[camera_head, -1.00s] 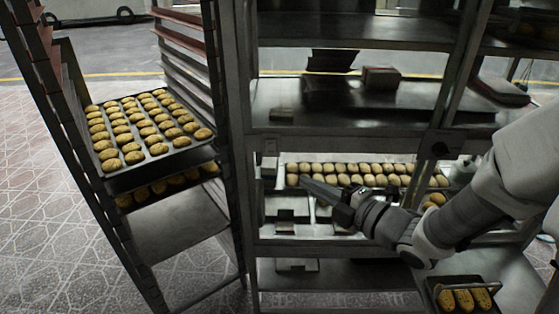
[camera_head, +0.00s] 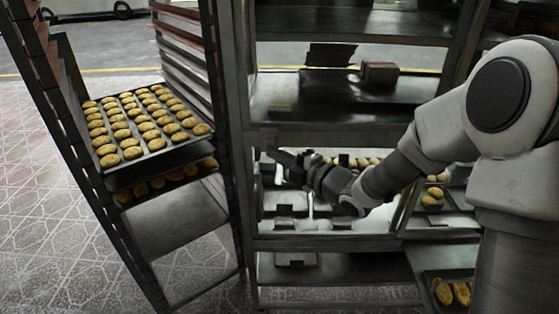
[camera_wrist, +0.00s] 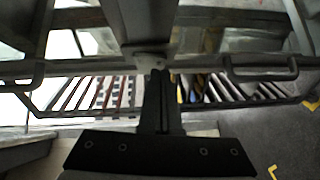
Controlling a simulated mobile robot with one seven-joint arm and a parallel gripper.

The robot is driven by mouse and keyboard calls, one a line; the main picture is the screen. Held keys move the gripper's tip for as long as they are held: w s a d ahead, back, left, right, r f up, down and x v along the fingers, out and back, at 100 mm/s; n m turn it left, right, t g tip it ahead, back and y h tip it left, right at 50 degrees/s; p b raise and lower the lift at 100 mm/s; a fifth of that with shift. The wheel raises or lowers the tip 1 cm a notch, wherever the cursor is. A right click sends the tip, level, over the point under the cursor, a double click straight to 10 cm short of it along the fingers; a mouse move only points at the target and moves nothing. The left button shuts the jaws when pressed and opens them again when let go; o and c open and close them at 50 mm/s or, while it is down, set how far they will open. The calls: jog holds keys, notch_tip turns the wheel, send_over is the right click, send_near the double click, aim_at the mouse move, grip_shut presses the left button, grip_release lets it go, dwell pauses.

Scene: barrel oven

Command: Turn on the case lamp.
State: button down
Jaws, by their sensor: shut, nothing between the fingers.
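The display case stands in the middle of the head view, with a grey front post and shelf edge (camera_head: 330,134). A small grey box, which may be the lamp switch (camera_head: 269,139), sits at the upper left corner of the case's lit compartment. My gripper (camera_head: 270,153) is shut and empty, its tip just below or at that box. In the wrist view my gripper's dark fingers (camera_wrist: 158,78) reach up to a small pale block (camera_wrist: 151,60) under a metal beam. I cannot tell whether they touch. The lamp itself is not clearly seen.
A tall rack at left holds a tray of buns (camera_head: 97,165). Rows of buns (camera_head: 358,162) lie in the compartment behind my arm. Another bun tray (camera_head: 452,292) is at lower right. Metal handles (camera_wrist: 265,72) flank the fingers in the wrist view.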

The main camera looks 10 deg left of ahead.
jog(key=shift+w, duration=0.2)
jog(key=shift+f, duration=0.1)
jog(key=shift+w+a+b, duration=0.1)
jog(key=shift+w+b, duration=0.15)
jog(key=shift+b, duration=0.95)
jog(key=shift+s, duration=0.1)
